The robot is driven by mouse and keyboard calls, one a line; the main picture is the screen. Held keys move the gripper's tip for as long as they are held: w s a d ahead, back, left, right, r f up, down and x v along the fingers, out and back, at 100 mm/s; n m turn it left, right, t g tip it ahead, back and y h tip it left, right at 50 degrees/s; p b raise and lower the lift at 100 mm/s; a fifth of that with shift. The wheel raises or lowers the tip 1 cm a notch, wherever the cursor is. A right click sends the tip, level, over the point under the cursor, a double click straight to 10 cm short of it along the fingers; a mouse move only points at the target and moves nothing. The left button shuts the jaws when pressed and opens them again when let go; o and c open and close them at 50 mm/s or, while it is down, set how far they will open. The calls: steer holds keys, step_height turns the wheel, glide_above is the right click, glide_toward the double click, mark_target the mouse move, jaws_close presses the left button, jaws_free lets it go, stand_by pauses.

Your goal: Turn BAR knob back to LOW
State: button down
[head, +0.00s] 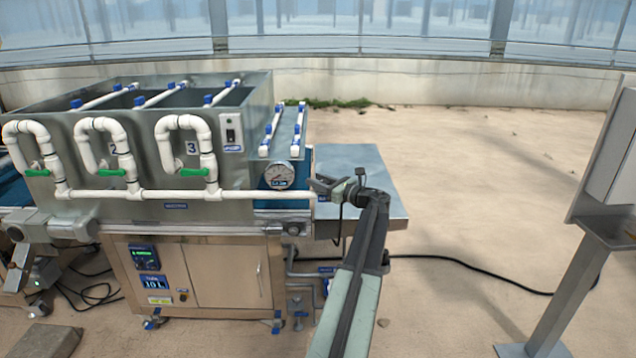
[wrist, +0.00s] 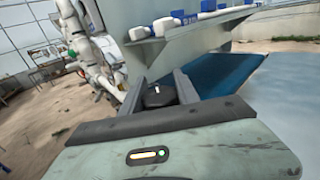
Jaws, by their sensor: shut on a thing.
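The BAR knob (wrist: 158,96) is a dark round knob with a small white mark, seen in the wrist view between my two fingers. My gripper (wrist: 160,87) is shut on it, one finger on each side. In the head view my gripper (head: 322,186) reaches the right end of the seeder, just right of the round white pressure gauge (head: 278,176). The knob cannot be made out there, and no LOW marking is readable in either view. The gauge's needle is too small to read.
The grey seeder tank (head: 130,160) with white pipes and green-handled valves fills the left. A flat grey table (head: 375,190) lies behind my gripper. A grey post (head: 570,290) with a panel stands far right. The sandy floor between is open, crossed by a black cable.

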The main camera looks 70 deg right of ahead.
mark_target(329, 184)
steer(key=shift+s, duration=0.1)
stand_by(0.4)
steer(key=c, duration=0.9)
jaws_free()
steer(key=v, duration=0.7)
steer(key=shift+s, duration=0.4)
steer(key=shift+w, duration=0.1)
